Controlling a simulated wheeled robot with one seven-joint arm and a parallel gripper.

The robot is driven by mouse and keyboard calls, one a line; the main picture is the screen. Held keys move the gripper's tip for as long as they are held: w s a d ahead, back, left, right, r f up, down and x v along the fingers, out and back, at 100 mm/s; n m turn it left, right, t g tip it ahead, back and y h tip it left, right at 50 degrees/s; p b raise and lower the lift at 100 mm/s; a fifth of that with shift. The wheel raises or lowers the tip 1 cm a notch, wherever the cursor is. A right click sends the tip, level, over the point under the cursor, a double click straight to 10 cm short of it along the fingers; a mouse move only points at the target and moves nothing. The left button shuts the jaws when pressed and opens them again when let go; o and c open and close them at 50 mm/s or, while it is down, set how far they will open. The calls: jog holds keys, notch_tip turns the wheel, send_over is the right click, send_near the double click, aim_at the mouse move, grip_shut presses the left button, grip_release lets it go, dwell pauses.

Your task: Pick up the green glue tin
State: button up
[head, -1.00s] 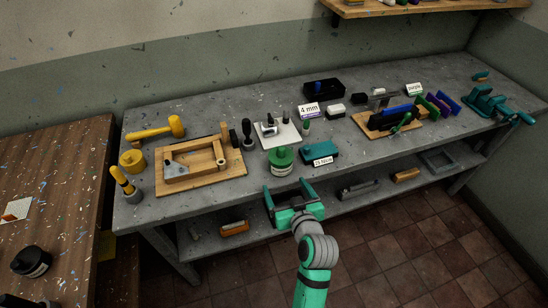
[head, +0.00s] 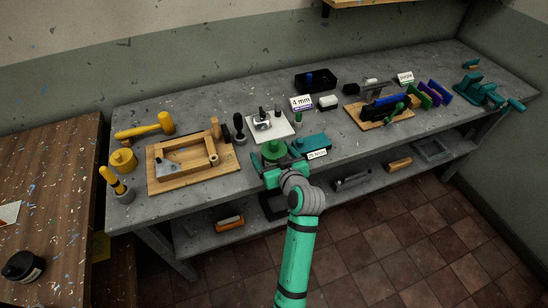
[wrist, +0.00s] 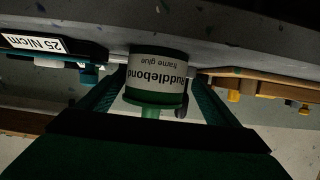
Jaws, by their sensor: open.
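The green glue tin (head: 274,150) stands at the front edge of the grey workbench, partly hidden by my gripper in the head view. In the wrist view the glue tin (wrist: 155,75) appears upside down, with a white label reading "Ruddlebond frame glue" and a green lid. My gripper (head: 276,163) is open and right at the tin. In the wrist view its two fingers (wrist: 158,98) reach up on either side of the tin. I cannot tell whether they touch it.
A teal box with a "25 N/cm" label (head: 312,145) stands close to the right of the tin. A wooden frame jig (head: 190,158) lies to the left. A white plate with a small device (head: 270,126) and a black-handled tool (head: 239,129) are behind. The bench's front edge (head: 345,155) is near.

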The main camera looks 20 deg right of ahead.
jog(key=shift+d+x, duration=0.2)
jog(key=shift+x, duration=0.75)
jog(key=shift+d+x, duration=0.2)
jog(key=shift+x, duration=0.7)
jog(key=c, duration=1.3)
jog(key=shift+r, duration=0.1)
jog(key=shift+w+a+r, duration=0.1)
jog(key=shift+r, duration=0.75)
jog(key=s+r, duration=0.1)
jog(key=r, duration=0.1)
jog(key=s+r, duration=0.2)
jog(key=r, duration=0.1)
jog(key=s+a+r, duration=0.1)
jog(key=s+r, duration=0.1)
jog(key=shift+s+r, duration=0.2)
jog(key=shift+r, duration=0.1)
jog(key=v, duration=0.3)
jog(key=a+v, duration=0.1)
jog(key=v, duration=0.2)
jog(key=a+v, duration=0.1)
jog(key=v, duration=0.1)
jog(key=shift+s+r, duration=0.35)
